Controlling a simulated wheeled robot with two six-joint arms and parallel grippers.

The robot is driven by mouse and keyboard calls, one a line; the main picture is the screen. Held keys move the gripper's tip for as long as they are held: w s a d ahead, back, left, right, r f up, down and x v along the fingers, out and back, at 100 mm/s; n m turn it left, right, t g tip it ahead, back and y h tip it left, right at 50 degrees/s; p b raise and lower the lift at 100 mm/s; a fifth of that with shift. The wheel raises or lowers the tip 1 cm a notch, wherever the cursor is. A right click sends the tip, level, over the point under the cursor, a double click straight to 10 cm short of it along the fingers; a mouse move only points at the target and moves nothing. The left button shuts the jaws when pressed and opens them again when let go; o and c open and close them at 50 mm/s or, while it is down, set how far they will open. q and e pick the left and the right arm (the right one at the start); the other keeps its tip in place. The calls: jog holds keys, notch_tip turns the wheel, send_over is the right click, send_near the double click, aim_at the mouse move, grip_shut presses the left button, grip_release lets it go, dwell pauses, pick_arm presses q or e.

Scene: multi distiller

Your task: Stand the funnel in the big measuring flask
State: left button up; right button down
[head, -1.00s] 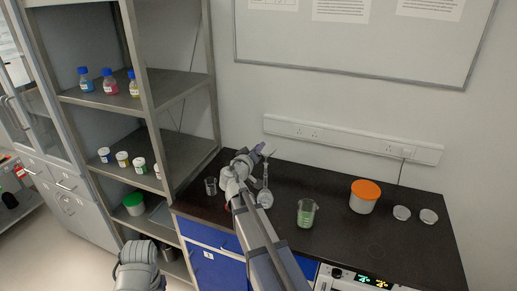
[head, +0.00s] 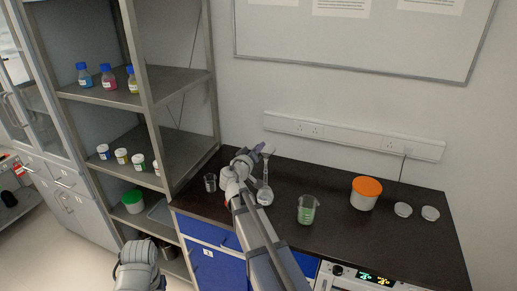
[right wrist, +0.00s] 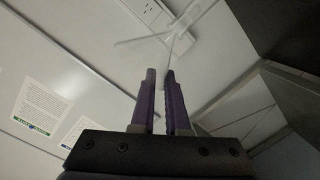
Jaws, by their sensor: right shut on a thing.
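My right gripper (right wrist: 160,75) points up and away in the right wrist view, its purple fingers close together on the thin stem of a clear funnel (right wrist: 172,38). In the head view the funnel (head: 267,150) shows at the tip of my right gripper (head: 257,153). The big measuring flask (head: 265,195), clear with a round base and a long thin neck, stands upright on the dark bench just below the funnel. The funnel looks lined up over the neck; I cannot tell whether its stem is inside. My left arm shows at the bottom left, its gripper out of view.
A small glass beaker (head: 210,182) stands left of the flask. A metal shelf (head: 178,88) is at the left; the wall is behind.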

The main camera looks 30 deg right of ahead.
jog(key=c, duration=0.8)
grip_release()
jog(key=shift+c, duration=0.2)
jog(key=f+v, duration=0.1)
jog(key=v, duration=0.6)
jog(key=shift+s+a+r+p, duration=0.3)
jog(key=shift+a+r+p, duration=0.05)
jog(key=shift+r+p, duration=0.1)
